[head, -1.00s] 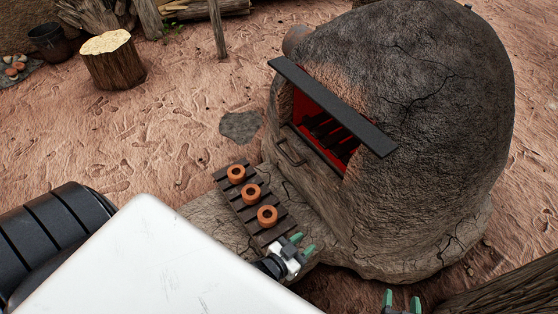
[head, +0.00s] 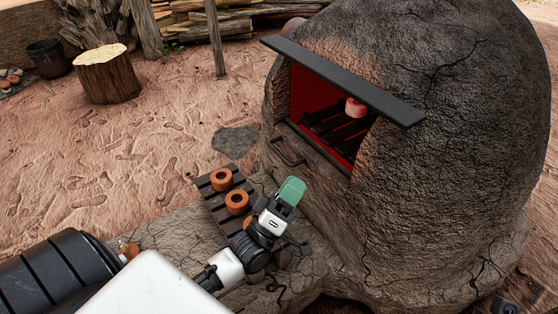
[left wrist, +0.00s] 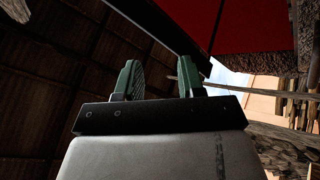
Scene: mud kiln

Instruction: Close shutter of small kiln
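The small kiln (head: 440,130) is a cracked dark clay dome. Its mouth (head: 308,92) is open, with a red interior and dark bars. A flat dark slab (head: 340,80) juts out over the mouth, seemingly the raised shutter. A looped dark handle (head: 288,150) sits at the sill; what it belongs to is unclear. My left gripper (head: 291,191) is below the mouth, in front of the kiln, apart from slab and handle. In the left wrist view its green fingers (left wrist: 160,80) are spread and empty, with red surface (left wrist: 242,25) beyond. My right gripper's fingers are not visible.
A slatted dark rack (head: 210,202) with orange clay rings (head: 222,180) lies on the kiln's ledge, partly behind my left gripper. A pinkish ring-like piece (head: 355,107) sits inside the kiln. A stump (head: 105,76) and a post (head: 214,40) stand at the back left.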

